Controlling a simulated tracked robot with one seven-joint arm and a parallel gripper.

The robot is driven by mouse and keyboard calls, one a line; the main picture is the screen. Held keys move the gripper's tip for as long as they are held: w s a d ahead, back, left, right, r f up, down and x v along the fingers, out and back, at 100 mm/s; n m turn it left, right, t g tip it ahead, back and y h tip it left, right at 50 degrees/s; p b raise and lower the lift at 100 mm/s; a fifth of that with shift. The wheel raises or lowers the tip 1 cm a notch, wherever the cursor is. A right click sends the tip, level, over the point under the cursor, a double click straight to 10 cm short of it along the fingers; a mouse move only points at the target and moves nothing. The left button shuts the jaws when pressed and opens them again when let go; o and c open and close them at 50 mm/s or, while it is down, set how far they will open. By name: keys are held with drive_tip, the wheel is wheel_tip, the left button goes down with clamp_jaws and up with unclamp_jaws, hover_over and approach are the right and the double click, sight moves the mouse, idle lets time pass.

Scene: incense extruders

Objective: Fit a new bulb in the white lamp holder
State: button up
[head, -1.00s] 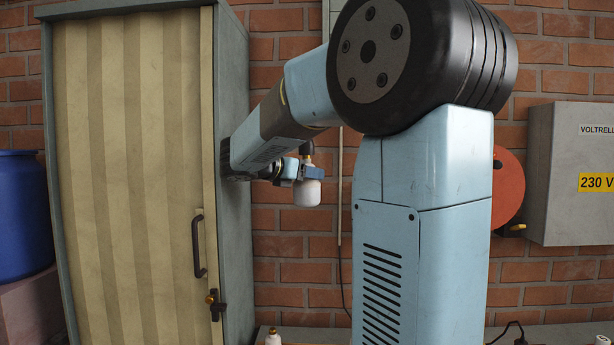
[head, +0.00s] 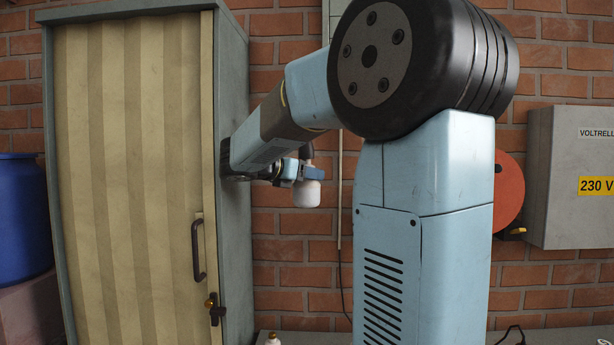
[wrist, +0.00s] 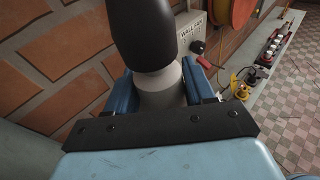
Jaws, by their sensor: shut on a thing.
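A dark lamp holder (head: 306,150) hangs mouth down near the wall, right of the cabinet. It is also large at the top of the wrist view (wrist: 143,30). It looks black, and I see no white holder. A white bulb (head: 307,195) is upright, cap up, directly under it. My gripper (head: 304,174) is shut on the bulb. In the wrist view the blue jaws (wrist: 160,92) lie on both sides of the pale bulb neck (wrist: 163,78), which meets the holder's lower end. The bulb's cap is hidden; I cannot tell how firmly it sits.
A tall cabinet (head: 130,180) with a folding front stands close left of my gripper. A grey 230 V box (head: 575,175) and red disc (head: 509,195) are on the brick wall. Another bulb (head: 272,340) stands on the bench below. Several items line a shelf (wrist: 275,48).

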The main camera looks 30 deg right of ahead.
drive_tip(key=shift+n+t, duration=0.5)
drive_tip(key=shift+t, duration=0.1)
drive_tip(key=shift+r+n+t+y, duration=0.15)
drive_tip(key=shift+n+t+y, duration=0.3)
drive_tip(key=shift+n+t, duration=0.35)
drive_tip(key=shift+r+n+t+y, duration=0.1)
drive_tip(key=shift+n+t+y, duration=0.45)
drive_tip(key=shift+t, duration=0.45)
drive_tip(key=o, duration=1.2)
drive_tip(key=shift+f, duration=0.1)
drive_tip(key=v, duration=1.3)
drive_tip(key=shift+s+a, duration=0.2)
drive_tip(key=shift+a, duration=0.2)
